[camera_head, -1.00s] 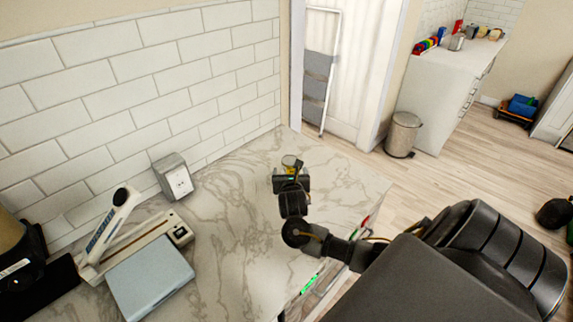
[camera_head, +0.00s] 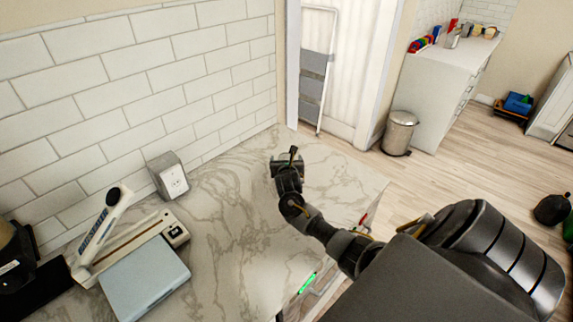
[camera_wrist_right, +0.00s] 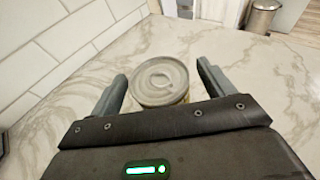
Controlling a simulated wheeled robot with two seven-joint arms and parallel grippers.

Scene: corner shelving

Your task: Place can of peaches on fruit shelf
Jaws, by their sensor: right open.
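The can (camera_wrist_right: 158,82) shows its round metal lid with a pull ring in the right wrist view. It stands upright on the marble counter (camera_head: 235,215). My right gripper (camera_head: 288,162) is at the counter's far part, and its fingers (camera_wrist_right: 161,72) are open on either side of the can, with a gap showing by the lid. In the head view the can is hidden by the gripper. Its label cannot be read. I cannot make out a fruit shelf. My left gripper is not in view.
A grey socket box (camera_head: 168,176) stands by the tiled wall (camera_head: 130,90). The counter between box and gripper is clear. A bin (camera_head: 399,133) stands on the floor beyond.

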